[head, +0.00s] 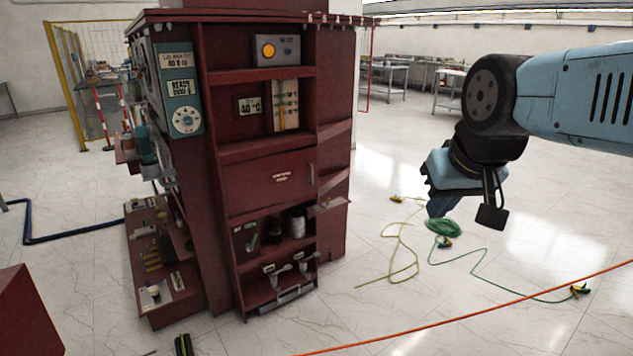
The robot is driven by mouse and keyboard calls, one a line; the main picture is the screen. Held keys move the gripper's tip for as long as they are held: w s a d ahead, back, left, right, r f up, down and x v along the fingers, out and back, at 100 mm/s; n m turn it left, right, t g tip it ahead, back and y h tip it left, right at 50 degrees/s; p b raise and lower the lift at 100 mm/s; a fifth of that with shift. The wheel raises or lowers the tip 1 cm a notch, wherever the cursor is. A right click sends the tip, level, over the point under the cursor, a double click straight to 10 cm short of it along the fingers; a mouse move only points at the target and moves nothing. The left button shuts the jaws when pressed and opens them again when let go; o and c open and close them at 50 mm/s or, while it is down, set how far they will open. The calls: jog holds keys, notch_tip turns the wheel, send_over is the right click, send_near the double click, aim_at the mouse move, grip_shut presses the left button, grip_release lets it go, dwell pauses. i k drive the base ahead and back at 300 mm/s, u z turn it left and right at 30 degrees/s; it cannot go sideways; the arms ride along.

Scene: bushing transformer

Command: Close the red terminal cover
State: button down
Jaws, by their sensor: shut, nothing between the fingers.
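A dark red cabinet (216,200) stands left of centre. On its front, at mid height, a flat red panel (268,187) carries a small pale label and a small handle at its right edge. This may be the red terminal cover, but I cannot read the label or tell its hinge state. My gripper (440,207) hangs at the right, pointing down, over the open floor. It is shut and empty, apart from the cabinet and touching nothing.
Shelves above and below the panel hold a grey box with an orange lamp (277,51), jars (297,222) and metal handles. Green cable (443,227), yellow cable (405,240) and an orange cord (480,311) cross the floor.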

aim_at(248, 185)
jog(key=z, duration=0.35)
jog(key=i, duration=1.4)
jog(key=u, duration=0.2)
